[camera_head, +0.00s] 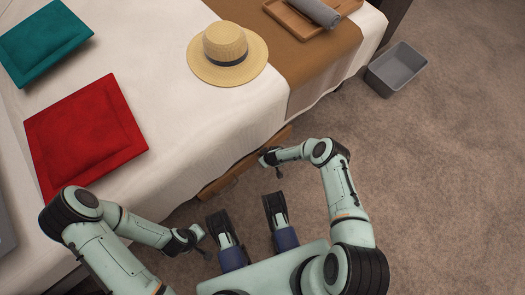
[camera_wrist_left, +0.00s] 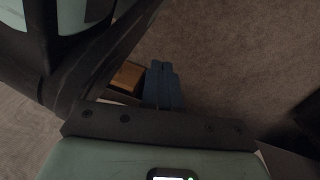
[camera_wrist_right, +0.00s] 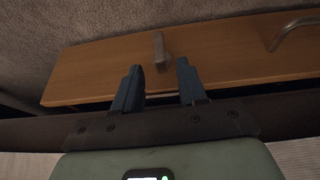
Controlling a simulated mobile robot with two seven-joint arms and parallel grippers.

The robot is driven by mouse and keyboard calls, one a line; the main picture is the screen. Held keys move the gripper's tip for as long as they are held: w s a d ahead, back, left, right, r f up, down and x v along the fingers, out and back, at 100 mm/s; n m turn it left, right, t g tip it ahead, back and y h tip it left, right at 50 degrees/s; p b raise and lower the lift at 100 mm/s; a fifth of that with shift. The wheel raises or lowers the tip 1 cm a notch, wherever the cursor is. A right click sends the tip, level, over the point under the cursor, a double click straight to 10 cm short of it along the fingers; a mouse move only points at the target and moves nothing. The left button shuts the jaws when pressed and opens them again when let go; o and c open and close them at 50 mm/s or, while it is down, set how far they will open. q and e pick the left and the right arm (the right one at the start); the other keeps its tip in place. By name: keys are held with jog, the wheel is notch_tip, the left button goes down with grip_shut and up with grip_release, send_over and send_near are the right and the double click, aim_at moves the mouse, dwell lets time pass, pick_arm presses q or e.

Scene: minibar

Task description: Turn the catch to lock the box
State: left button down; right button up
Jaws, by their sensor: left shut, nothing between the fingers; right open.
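My left gripper (camera_wrist_left: 164,82) is shut and empty over the carpet, away from the catch.
A curved metal handle (camera_wrist_right: 293,28) rises from the panel's right part. The bed (camera_head: 190,120) carries a straw hat (camera_head: 226,50), a red cushion (camera_head: 85,137) and a teal cushion (camera_head: 44,42). A grey bin (camera_head: 397,70) stands on open carpet at the right.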

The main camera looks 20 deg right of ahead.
jog(key=b+x, duration=0.1)
jog(key=x, duration=0.2)
jog(key=shift+b, duration=0.4)
jog(key=shift+w+a+f, duration=0.1)
jog(key=shift+w+f, duration=0.05)
jog(key=shift+f, duration=0.1)
pick_arm(q)
jog(key=s+f+g, duration=0.2)
jog(key=s+f, duration=0.1)
jog(key=s, duration=0.2)
jog(key=shift+s+a, duration=0.35)
jog(key=shift+s, duration=0.05)
pick_arm(e)
jog(key=shift+c, duration=0.3)
pick_arm(q)
jog(key=shift+w, duration=0.1)
pick_arm(e)
grip_shut()
